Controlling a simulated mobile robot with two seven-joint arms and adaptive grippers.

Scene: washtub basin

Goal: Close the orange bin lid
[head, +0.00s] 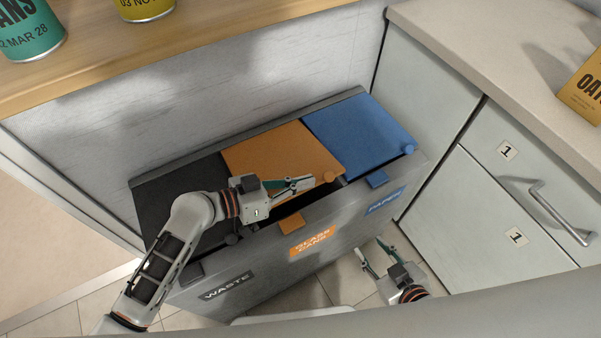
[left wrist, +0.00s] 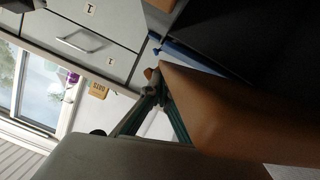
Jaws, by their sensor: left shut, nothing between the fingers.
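The orange lid (head: 268,158) is the middle lid of a grey three-part bin, above the "GLASS CANS" label (head: 312,242). It looks raised at its front edge, with a dark gap between it and the bin front. Its orange knob (head: 328,177) is at the front right corner. My left gripper (head: 312,182) is shut and empty at the lid's front edge, close to the knob. In the left wrist view the fingertips (left wrist: 152,88) are beside the lid (left wrist: 225,110) and knob (left wrist: 149,73); contact is unclear. My right gripper (head: 369,247) is open and empty in front of the bin.
The blue lid (head: 358,130) over "PAPER" is on the right, and the black "WASTE" lid (head: 180,195) is on the left, partly behind my left arm. A wooden shelf (head: 200,45) with cans is above. Drawers (head: 520,190) stand at the right.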

